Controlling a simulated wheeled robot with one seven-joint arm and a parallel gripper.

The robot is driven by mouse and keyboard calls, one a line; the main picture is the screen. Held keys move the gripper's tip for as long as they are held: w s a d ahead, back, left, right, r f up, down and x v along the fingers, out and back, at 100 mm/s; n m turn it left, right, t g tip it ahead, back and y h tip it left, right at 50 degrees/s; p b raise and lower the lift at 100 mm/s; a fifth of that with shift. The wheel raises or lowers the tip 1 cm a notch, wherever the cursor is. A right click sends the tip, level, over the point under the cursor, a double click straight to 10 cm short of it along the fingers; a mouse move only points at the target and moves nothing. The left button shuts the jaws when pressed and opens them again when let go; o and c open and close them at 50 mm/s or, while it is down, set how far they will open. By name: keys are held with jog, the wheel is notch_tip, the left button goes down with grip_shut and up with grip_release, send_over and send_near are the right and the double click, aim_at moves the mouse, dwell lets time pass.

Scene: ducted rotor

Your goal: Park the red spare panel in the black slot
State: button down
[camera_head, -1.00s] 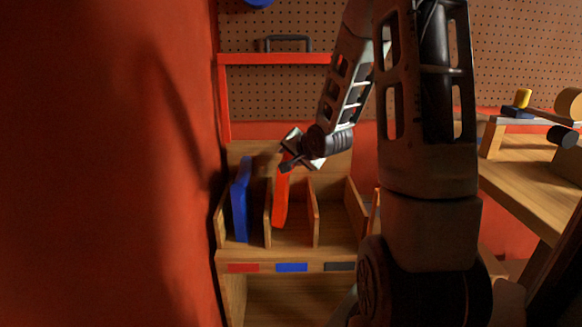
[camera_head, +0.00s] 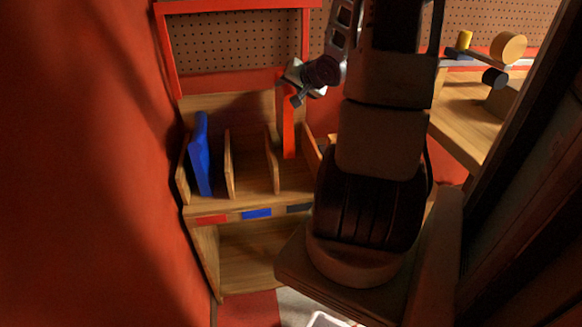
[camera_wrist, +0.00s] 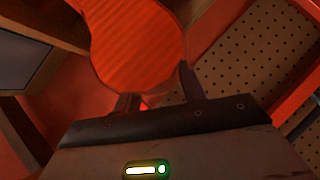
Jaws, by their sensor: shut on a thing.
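The red panel (camera_head: 289,128) hangs upright from my gripper (camera_head: 297,90), which is shut on its upper end. In the head view its lower part is between the second divider and the right wall of the wooden rack (camera_head: 240,203), over the bay with the black label (camera_head: 299,208). I cannot tell whether its lower end touches the bay floor. In the wrist view the red panel (camera_wrist: 138,45) fills the upper middle, between the fingers of my gripper (camera_wrist: 160,92).
A blue panel (camera_head: 201,155) stands in the left bay, above the red label (camera_head: 210,219). The middle bay, with the blue label (camera_head: 257,213), is empty. A red wall is close on the left. A wooden bench (camera_head: 470,115) with parts stands at right.

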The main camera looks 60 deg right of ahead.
jog(key=shift+s+d, duration=0.25)
jog(key=shift+s, duration=0.2)
jog(key=shift+s+f, duration=0.15)
jog(key=shift+f, duration=0.15)
notch_tip(320, 180, down, 10)
jog(key=b, duration=0.4)
jog(key=shift+r+b, duration=0.15)
jog(key=shift+b, duration=0.2)
jog(key=c, duration=0.8)
grip_release()
jog(key=shift+c, duration=0.2)
